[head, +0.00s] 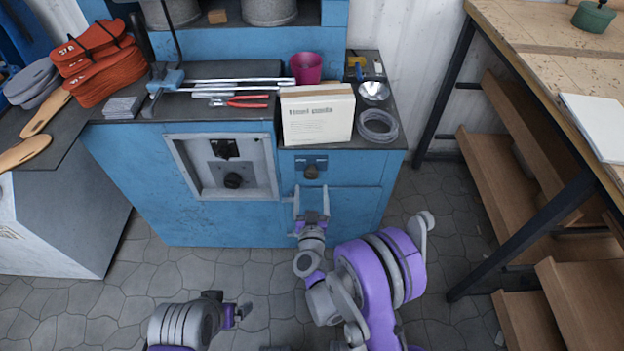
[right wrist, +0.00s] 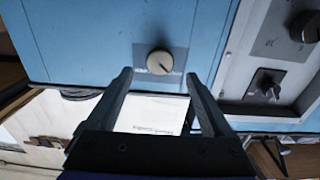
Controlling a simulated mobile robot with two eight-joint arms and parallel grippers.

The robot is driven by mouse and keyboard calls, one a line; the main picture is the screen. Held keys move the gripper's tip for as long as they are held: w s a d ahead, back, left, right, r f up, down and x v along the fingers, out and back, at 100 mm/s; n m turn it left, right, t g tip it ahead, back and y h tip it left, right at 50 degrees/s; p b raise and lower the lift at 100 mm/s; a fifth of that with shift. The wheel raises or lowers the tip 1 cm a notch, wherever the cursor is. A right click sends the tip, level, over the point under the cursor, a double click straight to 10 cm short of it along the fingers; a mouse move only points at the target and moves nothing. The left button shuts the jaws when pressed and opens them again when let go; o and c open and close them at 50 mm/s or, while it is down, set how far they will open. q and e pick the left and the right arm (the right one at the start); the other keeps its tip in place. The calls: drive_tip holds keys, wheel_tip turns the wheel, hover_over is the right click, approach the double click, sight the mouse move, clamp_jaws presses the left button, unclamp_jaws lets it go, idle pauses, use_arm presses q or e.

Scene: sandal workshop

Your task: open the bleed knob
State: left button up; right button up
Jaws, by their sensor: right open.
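A small round knob (head: 311,171) sits on a dark label plate on the blue machine front, below the white box. It fits the bleed knob, but I cannot read its label. In the right wrist view the same knob (right wrist: 160,62) has a pale face with a dark pointer line. My right gripper (head: 311,192) is open and empty in front of the blue panel, just below the knob. In the right wrist view its fingers (right wrist: 158,85) point towards the knob, one to each side, apparently not touching it. My left gripper (head: 238,312) is low at the bottom, its jaws unclear.
A recessed grey panel with a black knob (head: 233,181) is left of the bleed knob. A white box (head: 317,115), a clear coil (head: 377,126) and red pliers (head: 247,102) lie on the dark worktop above. A wooden bench (head: 560,60) stands right. The floor in front is clear.

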sight(311, 176)
drive_tip(key=w, duration=0.5)
drive_tip(key=shift+w, duration=0.3)
drive_tip(key=c, duration=1.3)
